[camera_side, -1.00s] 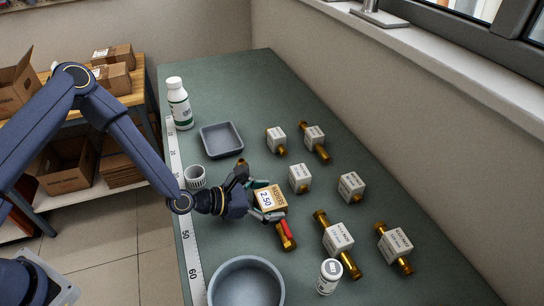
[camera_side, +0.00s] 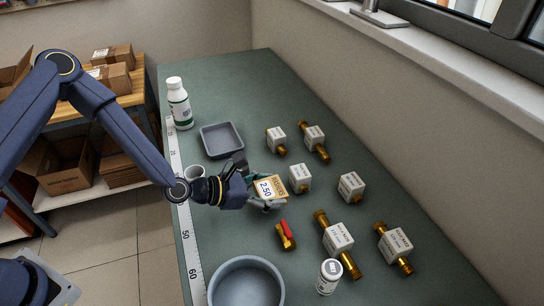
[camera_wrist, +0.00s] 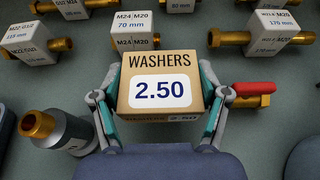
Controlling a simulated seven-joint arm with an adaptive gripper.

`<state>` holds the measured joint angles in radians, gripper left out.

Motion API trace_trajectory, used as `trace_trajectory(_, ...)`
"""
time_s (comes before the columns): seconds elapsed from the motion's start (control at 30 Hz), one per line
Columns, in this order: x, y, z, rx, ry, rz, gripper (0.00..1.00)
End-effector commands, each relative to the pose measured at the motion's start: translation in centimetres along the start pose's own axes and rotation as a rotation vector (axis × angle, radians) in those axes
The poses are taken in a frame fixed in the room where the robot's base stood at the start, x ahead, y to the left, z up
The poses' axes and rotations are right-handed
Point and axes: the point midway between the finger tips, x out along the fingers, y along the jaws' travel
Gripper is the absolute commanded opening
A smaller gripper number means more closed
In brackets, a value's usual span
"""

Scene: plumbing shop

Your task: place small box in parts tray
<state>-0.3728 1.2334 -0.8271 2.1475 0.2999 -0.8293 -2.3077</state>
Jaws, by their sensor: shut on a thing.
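The small box (camera_wrist: 160,85) is brown cardboard with a white label reading WASHERS 2.50. It also shows in the side view (camera_side: 268,188). My gripper (camera_side: 266,190) is shut on it, with one finger on each side of the box in the wrist view (camera_wrist: 160,110). The box appears to be held above the bench, its label facing the wrist camera. The parts tray (camera_side: 221,140) is a shallow grey square tray on the bench, up and left of the box in the side view. It looks empty.
A red-handled brass valve (camera_side: 285,235) lies below the box. Several brass fittings with white labels, such as one (camera_side: 299,178), stand to the right.

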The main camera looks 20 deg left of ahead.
Motion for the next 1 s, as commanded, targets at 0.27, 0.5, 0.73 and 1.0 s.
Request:
trace_trajectory(0.27,-2.1,0.0,5.0,0.003,-0.003,0.003,0.32)
trace_trajectory(0.5,-3.9,-0.3,5.9,0.008,0.000,-0.013,0.32)
trace_trajectory(0.73,-7.6,4.9,5.6,-0.026,0.001,0.070,0.32)
trace_trajectory(1.0,-15.5,14.3,4.1,-0.109,0.000,0.265,0.32)
